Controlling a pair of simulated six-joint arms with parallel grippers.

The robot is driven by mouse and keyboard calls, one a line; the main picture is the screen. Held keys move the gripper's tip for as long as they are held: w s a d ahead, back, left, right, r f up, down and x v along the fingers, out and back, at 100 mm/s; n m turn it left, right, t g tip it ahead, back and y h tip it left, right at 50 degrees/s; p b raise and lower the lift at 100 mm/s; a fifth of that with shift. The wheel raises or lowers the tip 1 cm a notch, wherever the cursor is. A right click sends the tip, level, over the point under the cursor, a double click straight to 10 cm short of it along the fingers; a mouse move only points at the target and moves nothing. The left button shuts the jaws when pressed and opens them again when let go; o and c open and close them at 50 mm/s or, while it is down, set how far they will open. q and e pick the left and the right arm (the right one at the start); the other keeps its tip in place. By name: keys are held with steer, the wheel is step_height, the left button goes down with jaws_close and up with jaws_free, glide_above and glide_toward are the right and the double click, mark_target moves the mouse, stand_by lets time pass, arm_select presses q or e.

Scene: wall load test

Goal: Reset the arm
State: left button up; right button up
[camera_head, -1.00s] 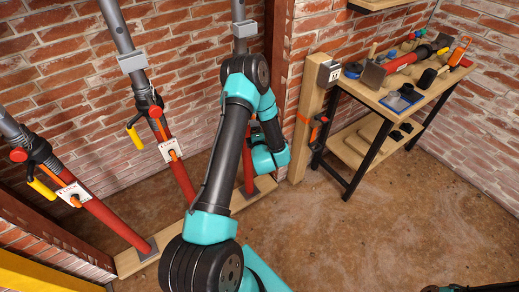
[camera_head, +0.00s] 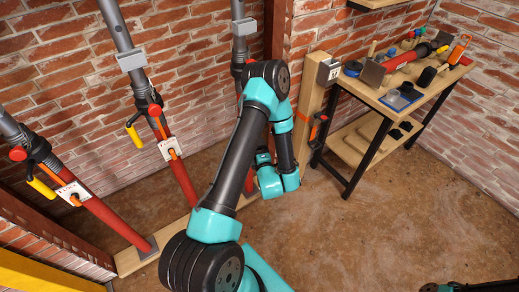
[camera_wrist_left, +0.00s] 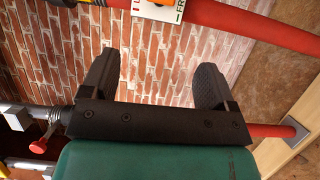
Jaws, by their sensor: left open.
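My left arm (camera_head: 235,165) reaches from the bottom middle toward the brick wall, with its elbow high and its teal wrist (camera_head: 270,180) hanging beside the post. The left gripper shows in the left wrist view (camera_wrist_left: 155,85), with two black fingers wide apart and nothing between them. Beyond the fingers are the brick wall and a red strut with a white label (camera_wrist_left: 160,8). In the head view the fingers are largely hidden by the arm. My right gripper is not visible; only a dark piece of my own body shows at the bottom right.
Red and grey props (camera_head: 180,180) lean against the brick wall, on a wooden sill (camera_head: 135,262), close to my left arm. A wooden post (camera_head: 308,115) stands to its right. A workbench (camera_head: 425,95) with tools stands at the right. The floor (camera_head: 370,220) in front is clear.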

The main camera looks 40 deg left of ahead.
arm_select(q)
steer(key=w+d+f+m+h, duration=0.2)
steer(key=d+f+m+h, duration=0.6)
steer(key=d+m+h, duration=0.4)
steer(key=s+d+m+g+h, duration=0.3)
steer(key=s+d+m+g, duration=0.1)
steer(key=m, duration=0.4)
steer(key=s+d+f+m+g+h, duration=0.1)
steer(key=s+d+m+g+h, duration=0.2)
steer(key=s+d+m+g, duration=0.2)
steer(key=shift+s+d+f+m+h, duration=0.35)
steer(key=shift+s+d+m, duration=0.9)
steer(key=shift+d, duration=1)
steer(key=shift+w+r, duration=0.1)
steer(key=shift+w, duration=0.1)
